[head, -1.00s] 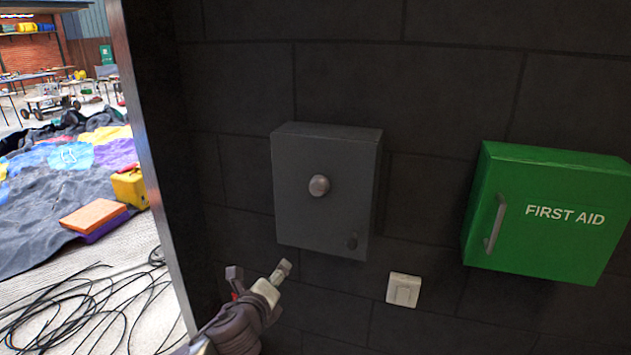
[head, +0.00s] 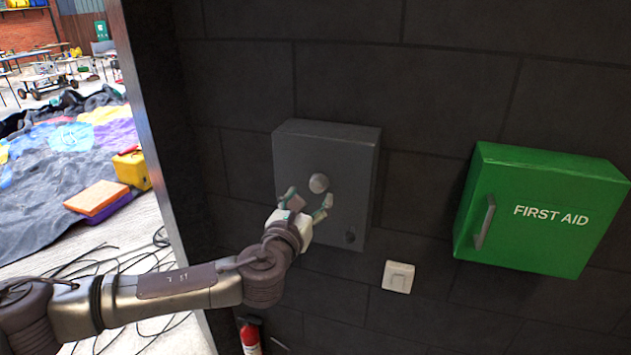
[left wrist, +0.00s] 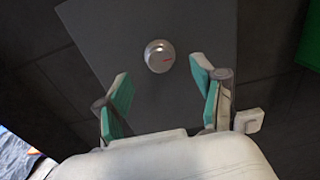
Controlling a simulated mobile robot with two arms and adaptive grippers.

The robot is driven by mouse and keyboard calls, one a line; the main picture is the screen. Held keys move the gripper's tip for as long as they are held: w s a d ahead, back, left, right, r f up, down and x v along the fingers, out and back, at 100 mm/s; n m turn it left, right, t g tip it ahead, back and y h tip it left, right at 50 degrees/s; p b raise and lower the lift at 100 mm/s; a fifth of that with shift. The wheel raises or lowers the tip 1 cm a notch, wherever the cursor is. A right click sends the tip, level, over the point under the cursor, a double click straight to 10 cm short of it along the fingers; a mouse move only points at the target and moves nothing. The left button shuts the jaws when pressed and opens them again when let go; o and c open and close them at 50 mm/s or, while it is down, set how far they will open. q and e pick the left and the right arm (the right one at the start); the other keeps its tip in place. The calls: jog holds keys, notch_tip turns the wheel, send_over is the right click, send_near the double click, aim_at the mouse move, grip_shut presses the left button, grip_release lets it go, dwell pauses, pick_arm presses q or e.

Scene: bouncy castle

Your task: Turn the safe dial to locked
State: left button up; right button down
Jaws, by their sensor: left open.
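The grey safe (head: 350,150) is mounted on the dark block wall. In the left wrist view the dial (left wrist: 159,56) carries a short red mark pointing right. My left gripper (head: 307,197) is open in front of the safe. Its teal-padded fingers are spread on either side below the dial, apart from it. In the left wrist view the gripper (left wrist: 160,92) has nothing between its fingers. My right gripper does not show.
A green first aid box (head: 540,208) hangs on the wall to the right. A white switch (head: 398,276) is below the safe. A red extinguisher (head: 250,336) stands low on the wall. A doorway edge (head: 150,150) is at left, with cables on the floor beyond.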

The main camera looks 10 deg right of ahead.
aim_at(316, 188)
pick_arm(q)
jog(key=shift+p+x, duration=0.5)
jog(key=shift+x, duration=1.65)
jog(key=c, duration=1.1)
